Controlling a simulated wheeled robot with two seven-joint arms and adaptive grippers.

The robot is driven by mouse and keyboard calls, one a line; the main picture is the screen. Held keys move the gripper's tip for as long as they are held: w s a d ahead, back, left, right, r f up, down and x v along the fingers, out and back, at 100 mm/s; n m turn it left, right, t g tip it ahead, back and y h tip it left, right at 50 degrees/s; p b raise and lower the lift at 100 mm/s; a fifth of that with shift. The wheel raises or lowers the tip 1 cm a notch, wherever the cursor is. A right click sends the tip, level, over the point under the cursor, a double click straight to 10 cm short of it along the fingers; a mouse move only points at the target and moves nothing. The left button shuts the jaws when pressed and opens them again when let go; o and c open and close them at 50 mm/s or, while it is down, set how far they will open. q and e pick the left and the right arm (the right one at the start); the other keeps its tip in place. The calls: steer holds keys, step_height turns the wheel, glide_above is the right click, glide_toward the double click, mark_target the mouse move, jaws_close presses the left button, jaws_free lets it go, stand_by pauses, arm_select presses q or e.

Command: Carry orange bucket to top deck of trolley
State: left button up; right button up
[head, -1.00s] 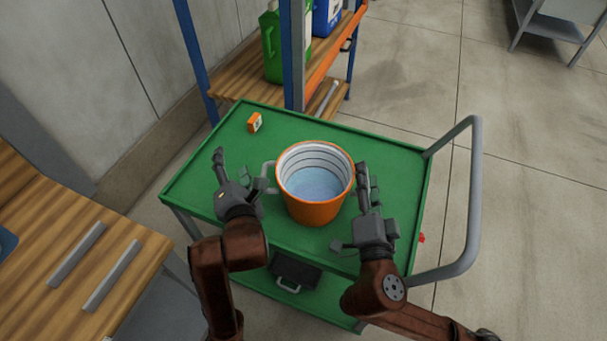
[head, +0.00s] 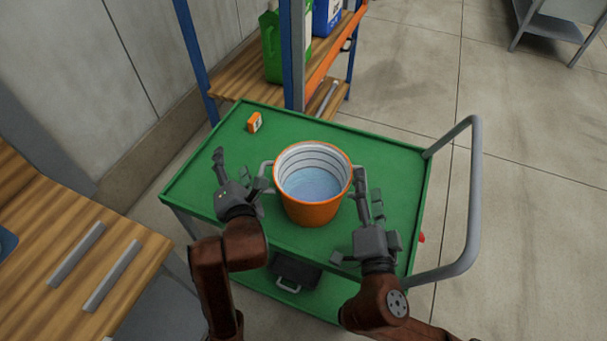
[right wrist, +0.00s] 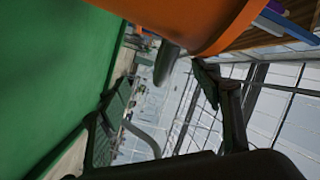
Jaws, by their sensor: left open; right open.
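The orange bucket (head: 312,213) stands upright on the green top deck (head: 205,168) of the trolley, near its middle. It has a pale ribbed inside with what looks like water, and grey handles at its sides. My left gripper (head: 242,176) is open at the bucket's left side, close to the left handle; I cannot tell whether they touch. My right gripper (head: 369,198) is open at the bucket's right side, close to the wall and partly hiding the right handle. In the right wrist view the bucket (right wrist: 195,22) fills the top, above the green deck (right wrist: 50,80).
A grey push handle (head: 474,200) rises at the trolley's right. A shelf (head: 240,82) with a green canister (head: 272,50) stands behind. A wooden bench (head: 60,235) is at left. A dark case (head: 296,270) sits on the lower deck.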

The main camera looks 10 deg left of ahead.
steer(key=s, duration=0.4)
steer(key=shift+s+d, duration=0.25)
steer(key=shift+s, duration=0.15)
